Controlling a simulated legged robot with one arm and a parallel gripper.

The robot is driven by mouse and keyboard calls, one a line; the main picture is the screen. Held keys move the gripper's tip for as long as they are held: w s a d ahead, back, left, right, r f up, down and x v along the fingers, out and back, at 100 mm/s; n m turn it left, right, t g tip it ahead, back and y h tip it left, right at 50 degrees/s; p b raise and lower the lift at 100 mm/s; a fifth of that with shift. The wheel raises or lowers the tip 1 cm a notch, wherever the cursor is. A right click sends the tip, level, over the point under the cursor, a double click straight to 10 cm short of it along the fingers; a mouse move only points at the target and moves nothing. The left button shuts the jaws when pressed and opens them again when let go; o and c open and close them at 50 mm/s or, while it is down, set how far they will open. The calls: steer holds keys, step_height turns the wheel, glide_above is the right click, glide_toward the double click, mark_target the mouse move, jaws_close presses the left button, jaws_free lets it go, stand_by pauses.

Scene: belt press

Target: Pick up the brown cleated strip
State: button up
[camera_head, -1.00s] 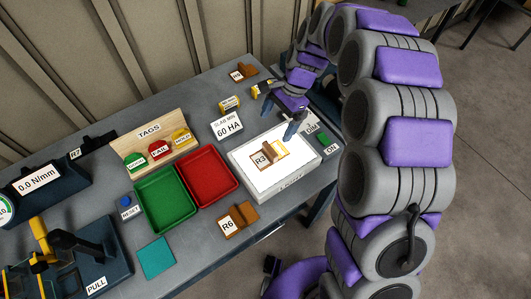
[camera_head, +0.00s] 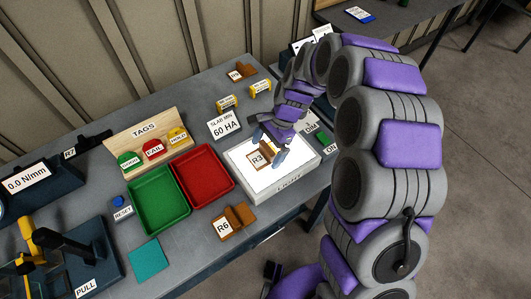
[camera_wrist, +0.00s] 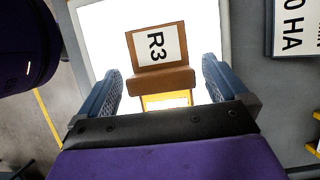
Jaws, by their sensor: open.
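A brown strip piece labelled R3 (camera_head: 257,160) lies on the lit white light box (camera_head: 250,185). In the wrist view the R3 piece (camera_wrist: 160,50) shows its label plate and a brown cross ridge, with a yellow part (camera_wrist: 165,101) on the near side. My gripper (camera_head: 269,146) is over the light box at the R3 piece. In the wrist view its blue fingers (camera_wrist: 160,82) are spread wide on either side of the piece, with gaps. Two similar brown pieces stand on the table: R6 (camera_head: 236,220) in front and one (camera_head: 241,71) at the back.
A red tray (camera_head: 205,176) and a green tray (camera_head: 159,199) stand left of the light box. A 60 HA sign (camera_head: 224,125), yellow rollers (camera_head: 227,103) and a tags rack (camera_head: 150,140) are behind. A teal square (camera_head: 145,254) lies at the front left.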

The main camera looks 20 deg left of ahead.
mark_target(266, 149)
steer(key=shift+d+r, duration=0.15)
steer(key=shift+d, duration=0.3)
steer(key=shift+c, duration=0.8)
steer(key=shift+a+f, duration=0.2)
steer(key=shift+a, duration=0.7)
steer(key=c, duration=0.6)
steer(key=shift+d, duration=0.35)
steer(key=c, duration=0.3)
steer(key=shift+d+r, duration=0.1)
steer(key=shift+d, duration=0.25)
steer(key=shift+c, duration=0.3)
steer(key=shift+a+r, duration=0.25)
steer(key=shift+r, duration=0.15)
steer(key=shift+s+a+r+p, duration=0.15)
steer(key=shift+r+p, duration=0.25)
steer(key=shift+r, duration=0.35)
steer(key=shift+s+d+r+p, duration=0.1)
steer(key=shift+r+p, duration=0.3)
steer(key=shift+r, duration=0.3)
steer(key=s+d+r+p, duration=0.1)
steer(key=s+d, duration=0.3)
steer(key=s, duration=1.1)
steer(key=shift+r+p, duration=0.15)
steer(key=shift+p, duration=0.75)
